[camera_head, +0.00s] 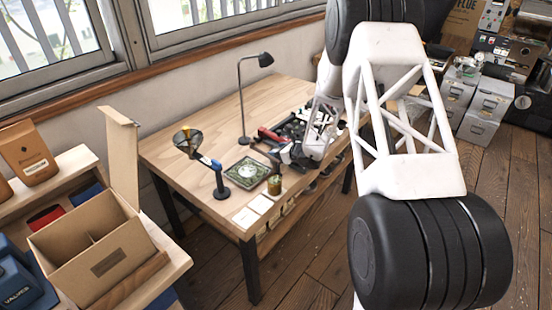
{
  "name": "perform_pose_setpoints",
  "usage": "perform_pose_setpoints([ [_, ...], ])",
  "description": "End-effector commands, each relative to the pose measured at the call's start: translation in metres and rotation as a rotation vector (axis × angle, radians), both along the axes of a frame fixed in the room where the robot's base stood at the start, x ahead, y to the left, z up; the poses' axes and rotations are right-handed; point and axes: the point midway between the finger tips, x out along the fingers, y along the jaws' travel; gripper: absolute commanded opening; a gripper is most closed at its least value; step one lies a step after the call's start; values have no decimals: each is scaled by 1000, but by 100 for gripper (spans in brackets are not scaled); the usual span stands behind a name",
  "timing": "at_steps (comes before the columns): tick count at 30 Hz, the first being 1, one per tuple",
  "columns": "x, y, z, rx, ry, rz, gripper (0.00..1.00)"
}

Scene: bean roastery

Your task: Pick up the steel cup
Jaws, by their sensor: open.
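A small pale, silvery round thing (248,171) sits on a dark square tray (232,179) with a speckled green surface, on the wooden table. It may be the steel cup, but it is too small to be sure. My arm reaches down from the upper right to the table. My gripper (266,142) appears at its end as dark jaws, open, pointing left, behind and to the right of the tray. It looks apart from the silvery thing. Dark clutter around the jaws blurs their outline, and my arm hides part of the table's right side.
A small brown-gold jar (274,185) stands right of the tray. White cards (247,217) lie at the front edge. An open cardboard box (95,255) is at left. The table's left part is clear.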

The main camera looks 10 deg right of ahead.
Motion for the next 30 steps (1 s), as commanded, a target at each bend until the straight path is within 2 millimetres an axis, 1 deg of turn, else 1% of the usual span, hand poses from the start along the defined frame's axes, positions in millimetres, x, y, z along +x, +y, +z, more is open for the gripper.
perform_pose_setpoints([
  [8,0,0,0,0,0,0,69],
  [15,0,0,0,0,0,0,32],
  [16,0,0,0,0,0,0,30],
  [25,0,0,2,1,-1,0,30],
  [30,0,0,10,1,-1,0,30],
])
